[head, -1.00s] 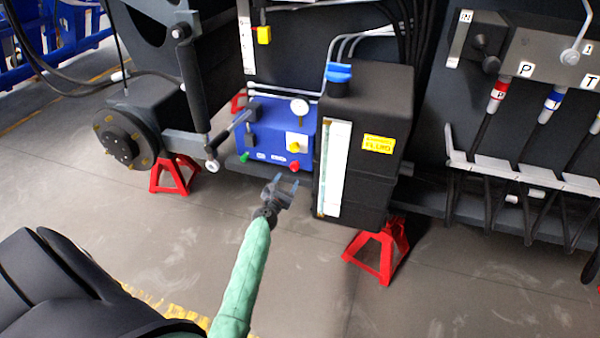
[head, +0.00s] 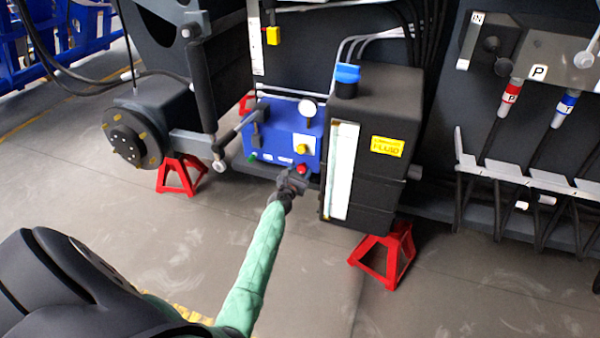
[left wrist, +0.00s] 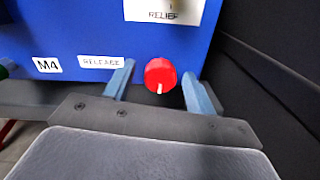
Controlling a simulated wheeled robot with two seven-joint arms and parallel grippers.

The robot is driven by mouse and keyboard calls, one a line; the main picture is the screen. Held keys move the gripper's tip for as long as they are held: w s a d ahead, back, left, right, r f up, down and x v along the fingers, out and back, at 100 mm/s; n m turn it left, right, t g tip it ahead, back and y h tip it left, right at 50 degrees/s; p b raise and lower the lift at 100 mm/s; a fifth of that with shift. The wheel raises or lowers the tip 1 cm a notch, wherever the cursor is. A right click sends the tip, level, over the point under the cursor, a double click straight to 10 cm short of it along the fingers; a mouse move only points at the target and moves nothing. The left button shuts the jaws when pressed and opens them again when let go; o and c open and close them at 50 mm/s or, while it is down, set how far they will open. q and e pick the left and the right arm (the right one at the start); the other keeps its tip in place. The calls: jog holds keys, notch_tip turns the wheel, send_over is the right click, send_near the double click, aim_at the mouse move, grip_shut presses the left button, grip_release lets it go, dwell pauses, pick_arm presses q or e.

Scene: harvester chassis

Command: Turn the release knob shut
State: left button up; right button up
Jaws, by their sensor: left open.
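The red release knob (left wrist: 160,75) sits low on the front of the blue pump block (head: 278,135), right of a RELEASE label (left wrist: 101,62). A short white mark on the knob points down. The knob also shows in the head view (head: 302,169). My left gripper (left wrist: 158,88) is open, with one blue-grey finger on each side of the knob. The fingers look apart from the knob, with a gap on both sides. In the head view my left gripper (head: 296,178) is right at the block's lower front edge. My right gripper is not in view.
A black fluid tank (head: 372,150) stands close to the right of the knob. A yellow knob (head: 301,149) and a gauge (head: 308,108) are above it. A lever (head: 237,128) projects at the left. Red stands (head: 385,257) are on the floor. The floor in front is clear.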

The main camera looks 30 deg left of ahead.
pick_arm(q)
jog(key=shift+c, duration=0.3)
jog(key=c, duration=0.9)
jog(key=shift+c, duration=0.2)
